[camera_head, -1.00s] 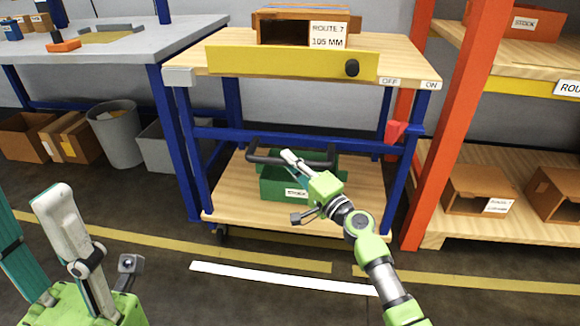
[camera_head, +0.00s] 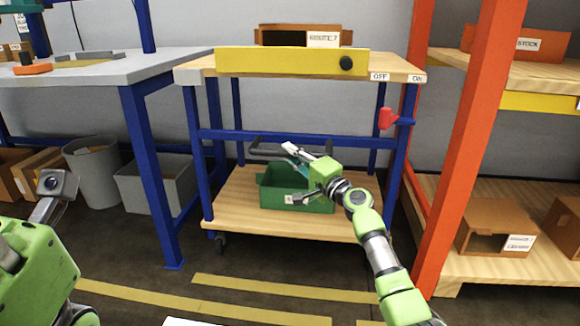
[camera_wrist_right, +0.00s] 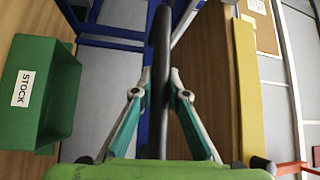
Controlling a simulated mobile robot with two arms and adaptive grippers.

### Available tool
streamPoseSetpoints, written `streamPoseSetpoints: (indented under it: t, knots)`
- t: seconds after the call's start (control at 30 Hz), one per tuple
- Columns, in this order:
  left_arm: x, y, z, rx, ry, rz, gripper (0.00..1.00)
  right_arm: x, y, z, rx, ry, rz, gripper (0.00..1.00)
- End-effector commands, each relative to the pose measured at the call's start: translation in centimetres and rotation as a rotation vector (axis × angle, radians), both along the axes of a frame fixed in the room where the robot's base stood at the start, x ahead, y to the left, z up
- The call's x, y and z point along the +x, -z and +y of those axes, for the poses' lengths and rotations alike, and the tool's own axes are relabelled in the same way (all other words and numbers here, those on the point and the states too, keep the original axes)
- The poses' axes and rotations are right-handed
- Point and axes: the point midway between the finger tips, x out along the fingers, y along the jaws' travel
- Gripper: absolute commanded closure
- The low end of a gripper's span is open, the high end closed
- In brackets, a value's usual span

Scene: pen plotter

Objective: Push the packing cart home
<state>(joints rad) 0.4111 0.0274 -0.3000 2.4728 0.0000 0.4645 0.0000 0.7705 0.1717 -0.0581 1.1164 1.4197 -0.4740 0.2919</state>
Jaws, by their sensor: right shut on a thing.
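The packing cart has a blue frame, a wooden top (camera_head: 198,72) with a yellow front panel (camera_head: 280,62), and a lower wooden shelf (camera_head: 235,190). It stands between the grey workbench and the orange rack. My right gripper (camera_head: 292,152) is shut on the cart's dark handle bar (camera_head: 262,152). In the right wrist view the bar (camera_wrist_right: 160,50) runs between both fingers (camera_wrist_right: 158,100). My left gripper (camera_head: 35,260) shows only partly at the lower left; its fingers cannot be made out.
A green stock bin (camera_head: 265,192) sits on the lower shelf and a brown box (camera_head: 270,38) on top. A red lever (camera_head: 387,118) is on the right post. The workbench (camera_head: 100,68) is left, the orange rack (camera_head: 465,150) right. Yellow floor lines (camera_head: 285,288) lie in front.

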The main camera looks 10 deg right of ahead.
Motion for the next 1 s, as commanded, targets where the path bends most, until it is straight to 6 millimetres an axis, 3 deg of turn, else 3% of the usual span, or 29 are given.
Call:
streamPoseSetpoints:
  t: [0.5,0.53,0.6,1.0]
  knots:
    - [-0.55,-0.24,-0.05,0.001,-0.001,-0.018,0.6,0.54,-0.26,-0.5,0.0,0.008,-0.004,1.0]
    - [-0.56,-0.23,-0.05,0.001,-0.001,-0.018,0.6,0.54,-0.27,-0.51,0.0,0.008,-0.004,0.83]
    - [-0.61,-0.24,-0.04,0.0,0.0,-0.02,0.6,0.52,-0.26,-0.46,-0.001,0.007,-0.004,0.68]
    - [-0.38,-0.15,-0.04,0.002,-0.001,-0.014,0.6,0.18,0.11,-0.33,-0.002,0.001,0.0,0.68]
